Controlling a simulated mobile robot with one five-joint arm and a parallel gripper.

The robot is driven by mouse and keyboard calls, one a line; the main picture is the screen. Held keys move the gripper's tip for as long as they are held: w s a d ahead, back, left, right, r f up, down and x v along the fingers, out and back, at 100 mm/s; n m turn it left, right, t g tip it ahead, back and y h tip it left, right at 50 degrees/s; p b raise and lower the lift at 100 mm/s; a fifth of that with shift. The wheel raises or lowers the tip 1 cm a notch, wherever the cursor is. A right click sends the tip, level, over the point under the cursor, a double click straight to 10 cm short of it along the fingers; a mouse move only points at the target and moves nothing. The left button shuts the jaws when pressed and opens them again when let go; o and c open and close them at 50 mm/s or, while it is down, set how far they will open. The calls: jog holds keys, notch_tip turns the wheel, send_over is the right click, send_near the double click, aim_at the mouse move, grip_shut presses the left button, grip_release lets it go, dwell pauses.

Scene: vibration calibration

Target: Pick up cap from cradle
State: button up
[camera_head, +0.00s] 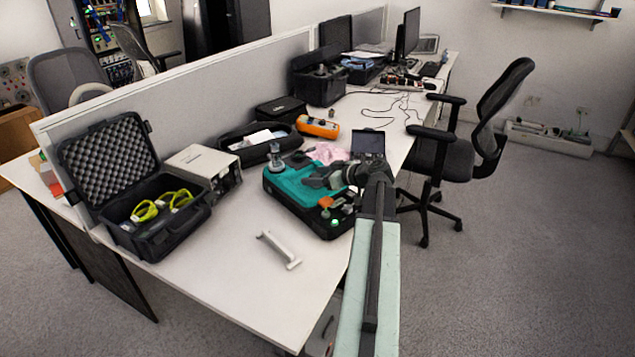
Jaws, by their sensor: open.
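My gripper (318,179) is dark and reaches left over a teal-topped black case (288,187) on the desk. Its jaws are open, and I see nothing held between them. On the case, a small orange piece (325,202) sits just below the gripper, and a small pale green and white piece (335,222) is near the front right edge. A grey metal fitting (276,158) stands at the case's back left corner. I cannot tell which of these small pieces is the cap or its cradle. The gripper and wrist hide part of the case's right side.
A white bracket (279,250) lies on the clear front desk area. An open black case (152,215) with yellow-green items and a beige box (204,170) stand left. An orange meter (318,126) and pink cloth (328,153) lie behind. A low grey partition (200,98) runs behind.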

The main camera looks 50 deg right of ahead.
jog(key=x, duration=0.3)
jog(key=shift+a+b, duration=0.1)
jog(key=shift+b, duration=0.25)
jog(key=shift+s, duration=0.1)
grip_shut()
jog(key=shift+r+p, duration=0.55)
notch_tip(320, 180, up, 3)
jog(key=p, duration=0.3)
jog(key=shift+r, duration=0.15)
jog(key=s+d+p, duration=0.1)
jog(key=s+d, duration=0.9)
jog(key=s, duration=0.2)
jog(key=shift+s+r, duration=0.25)
jog(key=shift+r, duration=0.05)
